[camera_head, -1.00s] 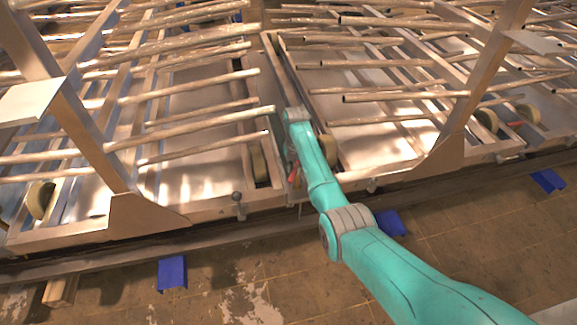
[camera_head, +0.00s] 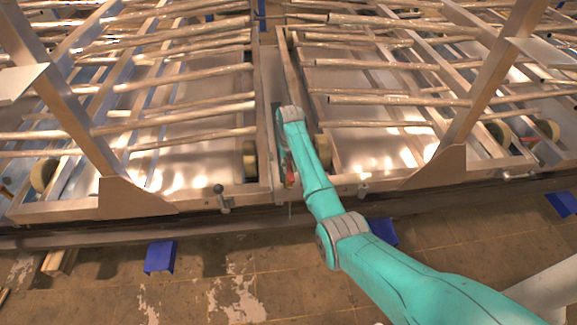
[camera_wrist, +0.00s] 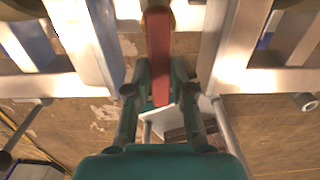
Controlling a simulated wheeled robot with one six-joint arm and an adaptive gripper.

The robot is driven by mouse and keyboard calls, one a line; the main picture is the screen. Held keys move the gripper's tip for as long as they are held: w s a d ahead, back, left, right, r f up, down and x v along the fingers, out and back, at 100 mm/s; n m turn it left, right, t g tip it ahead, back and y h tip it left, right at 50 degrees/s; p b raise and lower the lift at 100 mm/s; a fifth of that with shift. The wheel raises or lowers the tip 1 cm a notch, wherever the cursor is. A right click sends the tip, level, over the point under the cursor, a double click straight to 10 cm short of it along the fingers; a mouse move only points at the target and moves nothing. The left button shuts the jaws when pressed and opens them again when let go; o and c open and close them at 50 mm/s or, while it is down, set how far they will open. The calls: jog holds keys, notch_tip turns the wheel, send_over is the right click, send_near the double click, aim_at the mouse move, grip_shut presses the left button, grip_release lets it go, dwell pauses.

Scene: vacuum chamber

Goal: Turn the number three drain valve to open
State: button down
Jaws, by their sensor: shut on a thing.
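A red valve handle (camera_wrist: 159,50) stands upright in the wrist view, with a brass-coloured part at its top. My gripper (camera_wrist: 161,92) is shut on the lower part of this red handle, one finger on each side. In the head view, a bit of the red handle (camera_head: 290,178) shows beside my gripper (camera_head: 286,165), in the gap between two metal frames. My teal arm hides much of the area. I cannot read a number on the valve, and the valve body is mostly hidden.
Metal racks with pipes, the left one (camera_head: 110,208) and the right one (camera_head: 350,186), flank the gripper closely. A small fitting (camera_head: 223,198) sticks out of the left frame. Blue blocks (camera_head: 160,257) stand below the frame edge. The brown floor in front is largely clear.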

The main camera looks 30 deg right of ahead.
aim_at(290, 169)
dwell(0.3)
jog(key=c, duration=1)
grip_release()
jog(key=shift+d, duration=0.1)
jog(key=shift+r, duration=0.1)
notch_tip(290, 169, up, 12)
